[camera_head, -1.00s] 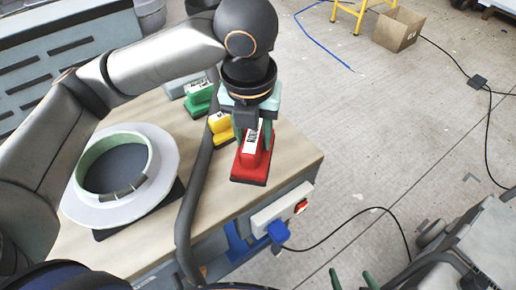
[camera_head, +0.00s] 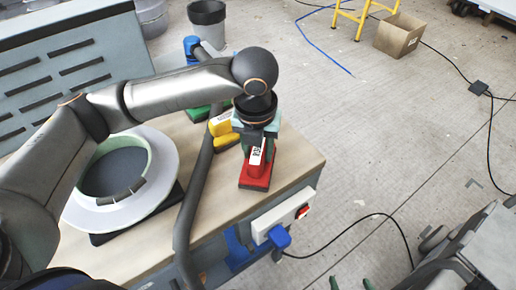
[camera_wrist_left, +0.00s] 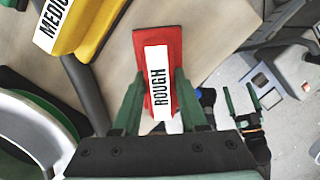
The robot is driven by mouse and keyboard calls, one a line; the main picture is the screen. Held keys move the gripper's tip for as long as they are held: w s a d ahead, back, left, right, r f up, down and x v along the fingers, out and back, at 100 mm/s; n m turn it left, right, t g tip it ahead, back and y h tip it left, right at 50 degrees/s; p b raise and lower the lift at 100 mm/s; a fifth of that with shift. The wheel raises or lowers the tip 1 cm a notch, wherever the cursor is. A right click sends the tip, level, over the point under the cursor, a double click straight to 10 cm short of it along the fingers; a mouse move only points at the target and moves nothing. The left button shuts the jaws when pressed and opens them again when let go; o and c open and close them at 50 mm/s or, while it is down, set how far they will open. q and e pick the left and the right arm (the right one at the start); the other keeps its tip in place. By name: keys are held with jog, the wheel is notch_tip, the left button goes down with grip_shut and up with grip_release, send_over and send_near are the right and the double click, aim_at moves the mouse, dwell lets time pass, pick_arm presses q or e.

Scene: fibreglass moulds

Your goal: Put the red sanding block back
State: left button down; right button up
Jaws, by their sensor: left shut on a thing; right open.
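The red sanding block (camera_head: 257,176) has a white label reading ROUGH, clear in the left wrist view (camera_wrist_left: 172,45). My left gripper (camera_head: 259,150) is shut on its upper part, with a green finger on each side in the left wrist view (camera_wrist_left: 158,90). The block is upright at the right part of the wooden tabletop (camera_head: 222,196); whether its base touches the wood I cannot tell. My right gripper (camera_head: 350,284) is open and empty at the bottom edge, away from the table; its fingers also show in the left wrist view (camera_wrist_left: 243,100).
A yellow block (camera_head: 225,141) labelled MEDIUM stands left of the red one. A green block (camera_head: 198,113) behind it is partly hidden by my arm. A round white mould (camera_head: 165,189) lies on the left of the table. A blue plug (camera_head: 279,237) and cable hang at the front.

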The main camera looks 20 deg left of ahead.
aim_at(256, 154)
pick_arm(q)
jog(key=shift+f, duration=0.1)
jog(key=shift+c, duration=2.2)
grip_release()
notch_tip(256, 154, up, 12)
jog(key=s+p, duration=0.1)
jog(key=shift+s+p, duration=0.25)
jog(key=shift+p, duration=0.05)
jog(key=shift+d, duration=0.1)
